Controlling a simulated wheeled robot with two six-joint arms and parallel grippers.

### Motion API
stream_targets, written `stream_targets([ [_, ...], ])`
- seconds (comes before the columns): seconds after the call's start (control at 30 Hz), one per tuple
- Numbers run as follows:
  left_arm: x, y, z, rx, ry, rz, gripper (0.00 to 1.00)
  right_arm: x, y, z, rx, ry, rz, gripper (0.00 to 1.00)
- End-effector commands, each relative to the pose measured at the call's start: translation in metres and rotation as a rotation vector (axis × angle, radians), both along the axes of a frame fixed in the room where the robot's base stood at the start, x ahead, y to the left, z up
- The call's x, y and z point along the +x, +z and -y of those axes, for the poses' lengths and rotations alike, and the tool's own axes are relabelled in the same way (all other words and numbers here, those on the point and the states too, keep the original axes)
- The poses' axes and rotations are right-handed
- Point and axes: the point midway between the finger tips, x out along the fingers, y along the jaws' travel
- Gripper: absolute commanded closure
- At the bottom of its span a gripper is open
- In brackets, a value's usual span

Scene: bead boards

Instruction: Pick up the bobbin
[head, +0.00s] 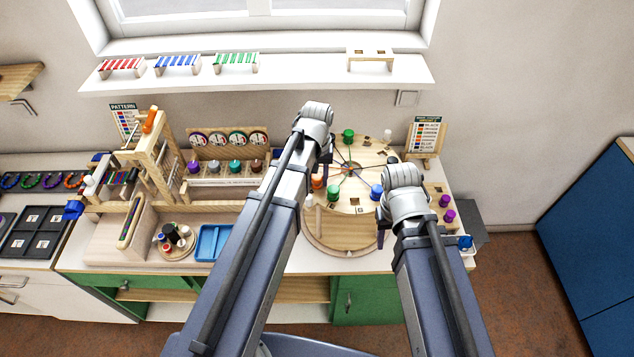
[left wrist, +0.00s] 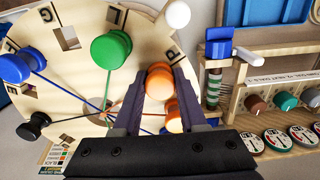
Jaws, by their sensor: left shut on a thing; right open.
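An orange bobbin (left wrist: 159,82) sits between the fingertips of my left gripper (left wrist: 163,88), which is shut on it, over the round wooden board (left wrist: 75,77). A second orange piece (left wrist: 174,120) shows just beside it, partly covered by a finger. In the head view, my left gripper (head: 325,163) is at the left side of the board (head: 350,205), mostly hidden by its own arm, and orange (head: 317,182) shows just below it. My right gripper (head: 382,222) is open at the board's right side, near a blue bobbin (head: 376,192); its fingers are largely hidden.
A green bobbin (left wrist: 110,48), a white one (left wrist: 175,14) and a black one (left wrist: 33,125) stand around the board, with strings meeting near its middle. A rack (head: 225,170) and wooden loom frame (head: 155,165) stand left. A blue tray (head: 212,243) lies in front.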

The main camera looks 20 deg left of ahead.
Motion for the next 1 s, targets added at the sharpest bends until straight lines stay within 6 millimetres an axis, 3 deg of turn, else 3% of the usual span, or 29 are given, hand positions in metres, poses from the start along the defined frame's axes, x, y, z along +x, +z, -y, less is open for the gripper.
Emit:
stream_targets([
  [0.27, 0.000, 0.002, 0.000, 0.000, 0.000, 0.000, 1.00, 0.000, 0.002, 0.000, 0.000, 0.000, 0.000, 0.50],
  [0.47, 0.000, 0.015, 0.000, 0.000, 0.000, 0.000, 1.00, 0.000, 0.015, 0.000, 0.000, -0.001, 0.000, 0.50],
  [1.0, 0.000, 0.091, 0.000, 0.000, 0.000, 0.000, 1.00, -0.001, 0.091, 0.000, 0.000, 0.000, -0.003, 0.50],
])
